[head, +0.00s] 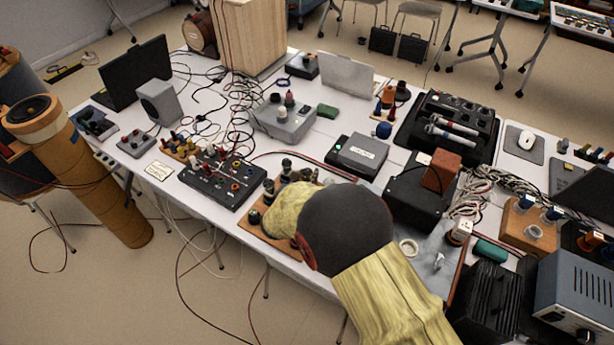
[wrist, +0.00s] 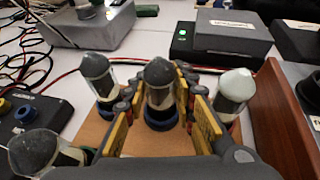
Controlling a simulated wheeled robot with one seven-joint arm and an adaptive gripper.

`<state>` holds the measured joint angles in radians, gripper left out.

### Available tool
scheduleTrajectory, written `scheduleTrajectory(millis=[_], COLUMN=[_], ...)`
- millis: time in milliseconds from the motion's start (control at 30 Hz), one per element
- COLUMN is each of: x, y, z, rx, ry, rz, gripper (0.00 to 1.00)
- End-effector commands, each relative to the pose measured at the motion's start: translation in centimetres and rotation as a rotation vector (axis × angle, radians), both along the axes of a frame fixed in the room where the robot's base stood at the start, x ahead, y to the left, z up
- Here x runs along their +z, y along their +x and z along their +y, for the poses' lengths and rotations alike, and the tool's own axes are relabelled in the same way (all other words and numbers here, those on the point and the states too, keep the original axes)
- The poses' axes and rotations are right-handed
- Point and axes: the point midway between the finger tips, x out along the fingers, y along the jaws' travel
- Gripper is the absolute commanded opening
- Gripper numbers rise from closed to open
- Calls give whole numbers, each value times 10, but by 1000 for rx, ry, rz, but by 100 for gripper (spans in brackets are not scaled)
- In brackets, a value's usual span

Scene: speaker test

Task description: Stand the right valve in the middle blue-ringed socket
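In the wrist view, a glass valve with a dark rounded top (wrist: 158,80) stands upright between the yellow-padded fingers of my gripper (wrist: 159,95). A blue-ringed socket (wrist: 165,120) shows at its base; whether the valve is fully seated is hidden. The pads lie close on both sides, but I cannot tell whether they touch the glass. To the right stands a valve with a pale top (wrist: 236,86), with red at its base. My arm hides the gripper in the head view.
The wooden board (head: 250,222) carries the valves. A grey box with a green light (head: 357,154) stands behind it. A black panel with knobs (head: 222,178) is to the left. A brown upright wooden wall (wrist: 282,120) is close on the right. Cables cross the white table.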

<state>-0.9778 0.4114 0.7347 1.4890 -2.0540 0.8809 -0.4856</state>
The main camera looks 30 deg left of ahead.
Motion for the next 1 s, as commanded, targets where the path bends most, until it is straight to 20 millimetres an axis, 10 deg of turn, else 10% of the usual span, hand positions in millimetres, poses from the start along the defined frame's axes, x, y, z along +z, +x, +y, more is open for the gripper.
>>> scheduleTrajectory(millis=[767,1000], x=[11,30], y=[-1,-47], z=[0,-5], rx=[0,3], ry=[0,0], rz=[1,0], gripper=[44,44])
